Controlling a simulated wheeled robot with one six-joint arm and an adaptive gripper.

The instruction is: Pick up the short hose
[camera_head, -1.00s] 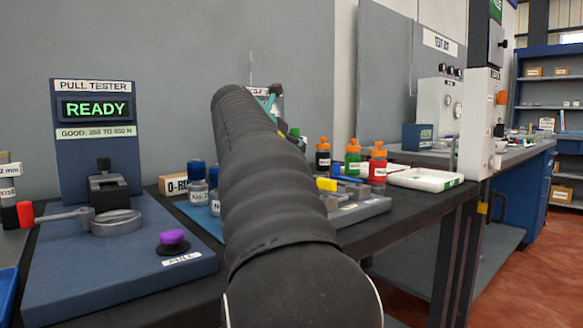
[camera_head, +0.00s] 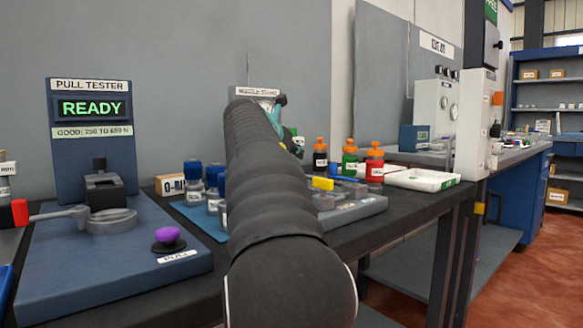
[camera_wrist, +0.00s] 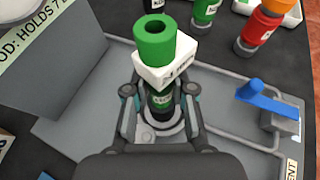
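I cannot pick out a short hose for certain in either view. In the wrist view my gripper (camera_wrist: 160,85) has its fingers on either side of a stacked piece: a hollow green cylinder (camera_wrist: 155,42) on a white labelled block (camera_wrist: 166,69). A dark bottle-like body with a green label (camera_wrist: 162,103) shows below it, over a grey ring (camera_wrist: 160,130). The fingertips are partly hidden by the white block, so contact is unclear. In the head view my dark arm hides most of this spot.
The pull tester (camera_head: 88,150) with its purple knob (camera_head: 168,236) stands at left. Bottles with orange caps (camera_head: 374,165) stand behind a grey tray holding small parts (camera_head: 352,210). In the wrist view a blue lever (camera_wrist: 265,100) is at right and a grey panel (camera_wrist: 60,60) at left.

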